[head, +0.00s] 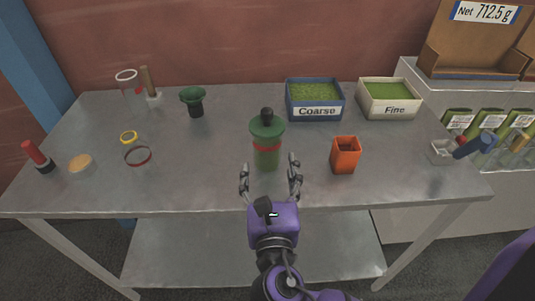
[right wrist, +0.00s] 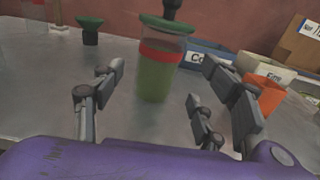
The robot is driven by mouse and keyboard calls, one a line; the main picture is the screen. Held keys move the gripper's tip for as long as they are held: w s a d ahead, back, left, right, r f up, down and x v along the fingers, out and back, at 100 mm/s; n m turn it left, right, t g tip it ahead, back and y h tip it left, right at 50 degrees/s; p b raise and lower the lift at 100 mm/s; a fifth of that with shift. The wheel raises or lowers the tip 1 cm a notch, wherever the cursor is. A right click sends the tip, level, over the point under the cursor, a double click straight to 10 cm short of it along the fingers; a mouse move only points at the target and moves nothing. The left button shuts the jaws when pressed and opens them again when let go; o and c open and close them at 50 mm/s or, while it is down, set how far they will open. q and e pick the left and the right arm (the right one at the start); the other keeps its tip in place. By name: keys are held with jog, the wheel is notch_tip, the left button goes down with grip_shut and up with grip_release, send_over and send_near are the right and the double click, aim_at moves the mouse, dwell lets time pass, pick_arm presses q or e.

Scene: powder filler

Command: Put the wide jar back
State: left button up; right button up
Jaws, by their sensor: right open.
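A clear jar (head: 267,157) of green powder stands upright near the middle of the table, with a red band around it and a dark green top with a black knob. I cannot tell for sure that it is the wide jar. It also shows in the right wrist view (right wrist: 155,80). My right gripper (head: 269,165) is open and empty, its fingers spread on the near side of the jar, which stands ahead between them and apart from them. My left gripper is not in view.
Blue Coarse bin (head: 316,112) and white Fine bin (head: 390,105) stand at the back. An orange square cup (head: 345,156) is right of the jar. The table's front centre is clear.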

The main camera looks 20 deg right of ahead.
jog(key=shift+v, duration=1.25)
dwell(0.4)
